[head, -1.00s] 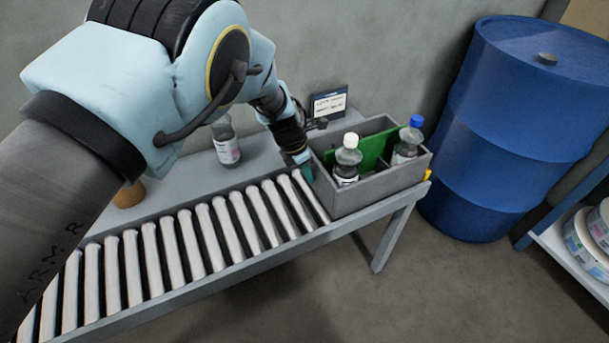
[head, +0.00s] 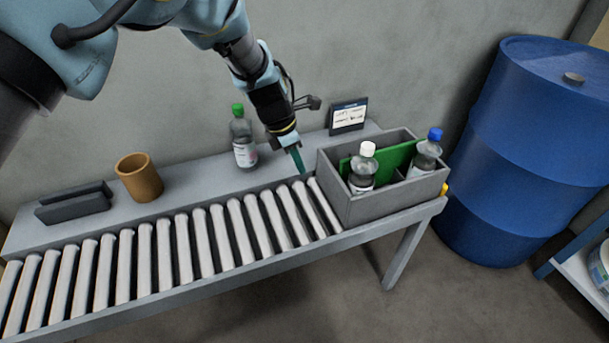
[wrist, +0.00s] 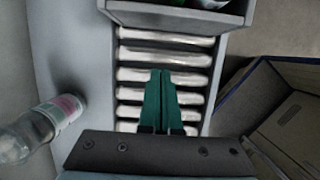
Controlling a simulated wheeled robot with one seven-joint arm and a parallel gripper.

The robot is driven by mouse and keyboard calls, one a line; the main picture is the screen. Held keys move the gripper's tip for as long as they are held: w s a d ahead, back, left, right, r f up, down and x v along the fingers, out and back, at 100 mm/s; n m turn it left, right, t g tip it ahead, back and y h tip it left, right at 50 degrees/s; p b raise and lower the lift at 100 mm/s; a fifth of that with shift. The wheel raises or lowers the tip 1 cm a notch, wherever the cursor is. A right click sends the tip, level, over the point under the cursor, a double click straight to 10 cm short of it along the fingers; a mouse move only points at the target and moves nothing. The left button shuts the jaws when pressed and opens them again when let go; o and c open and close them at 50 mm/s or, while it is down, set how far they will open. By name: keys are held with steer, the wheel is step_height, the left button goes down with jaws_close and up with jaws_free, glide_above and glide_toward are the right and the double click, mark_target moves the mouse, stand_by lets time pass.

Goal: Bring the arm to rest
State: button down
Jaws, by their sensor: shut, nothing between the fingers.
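My gripper (head: 299,170) is above the roller conveyor (head: 170,250), just left of the grey divided crate (head: 385,207). Its green fingers are together and empty. In the wrist view the shut fingers (wrist: 165,75) point over the rollers, with the crate's wall (wrist: 180,16) ahead of them. My arm reaches in from the upper left of the head view.
A green-capped bottle (head: 243,142) stands on the shelf behind the rollers, left of my gripper. The crate holds a white-capped bottle (head: 363,168) and a blue-capped bottle (head: 427,152). A brown cup (head: 139,178), a sign (head: 347,117) and a blue drum (head: 530,150) stand around.

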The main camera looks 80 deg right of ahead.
steer(key=shift+w+r, duration=0.1)
steer(key=shift+r, duration=0.25)
steer(key=w+a+r, duration=0.2)
steer(key=w, duration=0.6)
steer(key=w+a+r+m+t, duration=0.1)
steer(key=w+a+r, duration=0.15)
steer(key=w, duration=0.55)
steer(key=w+a+r, duration=0.2)
steer(key=w+a, duration=0.1)
steer(key=w, duration=0.5)
steer(key=w+a+r+m+t, duration=0.1)
steer(key=w+a+r, duration=0.2)
steer(key=w+a, duration=0.5)
steer(key=w+a+r+m+t, duration=0.1)
steer(key=w+a+r, duration=0.1)
steer(key=w+a, duration=0.65)
steer(key=w+a+r+m, duration=0.15)
steer(key=w+a, duration=0.35)
steer(key=a, duration=0.6)
steer(key=s+a+r+m, duration=0.1)
steer(key=s+a+r, duration=0.1)
steer(key=a, duration=1.2)
steer(key=s+a+r+m+t+y+p, duration=0.1)
steer(key=s+a+m, duration=0.1)
steer(key=a, duration=1.1)
steer(key=shift+s+a+r, duration=0.2)
steer(key=shift+a+r, duration=0.15)
